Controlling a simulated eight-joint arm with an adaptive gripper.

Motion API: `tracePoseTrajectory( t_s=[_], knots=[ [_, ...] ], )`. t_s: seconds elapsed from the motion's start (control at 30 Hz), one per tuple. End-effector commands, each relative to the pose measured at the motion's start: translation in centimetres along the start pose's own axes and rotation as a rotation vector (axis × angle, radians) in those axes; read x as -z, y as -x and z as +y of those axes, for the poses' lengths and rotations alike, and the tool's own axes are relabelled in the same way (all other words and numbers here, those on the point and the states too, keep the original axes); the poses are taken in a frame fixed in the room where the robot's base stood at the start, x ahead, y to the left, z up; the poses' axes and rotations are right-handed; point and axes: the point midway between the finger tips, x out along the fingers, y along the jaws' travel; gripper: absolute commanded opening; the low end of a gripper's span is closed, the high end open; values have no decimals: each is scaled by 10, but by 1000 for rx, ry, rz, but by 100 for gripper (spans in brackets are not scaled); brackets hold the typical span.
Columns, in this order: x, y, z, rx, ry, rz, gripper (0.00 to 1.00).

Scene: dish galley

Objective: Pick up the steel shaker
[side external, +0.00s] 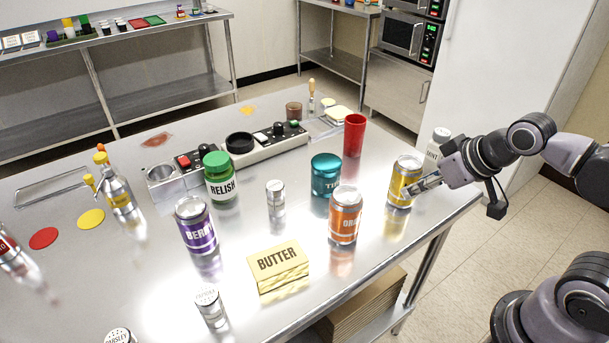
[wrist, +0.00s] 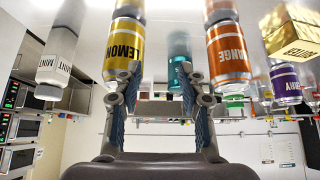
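A small plain steel shaker (side external: 276,198) stands upright near the middle of the steel table, with no label that I can read. Other silvery shakers stand on the table: one lettered at the front (side external: 210,307), one marked PARSLEY (side external: 118,336) at the front edge of the picture, and a MINT one (side external: 438,143) behind my gripper. My gripper (side external: 424,184) is at the table's right side, beside the yellow lemon can (side external: 404,180) and well apart from the plain shaker. In the wrist view its fingers (wrist: 160,72) are spread with nothing held between them. I cannot make out the plain shaker there.
Between my gripper and the plain shaker stand the orange can (side external: 345,215) and teal tin (side external: 325,174). A relish jar (side external: 220,178), berry can (side external: 196,225) and butter block (side external: 278,268) surround the shaker. A red cup (side external: 354,135) stands behind.

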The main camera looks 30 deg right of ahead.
Motion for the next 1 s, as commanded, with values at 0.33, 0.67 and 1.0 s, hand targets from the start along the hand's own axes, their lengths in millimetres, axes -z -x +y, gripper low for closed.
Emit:
tracePoseTrajectory(
  t_s=[0.33,0.67,1.0],
  knots=[
    [0,0,0,0,0,0,64],
    [30,4,-30,53,145,-58,64],
    [91,1,-132,195,565,-213,64]
  ],
)
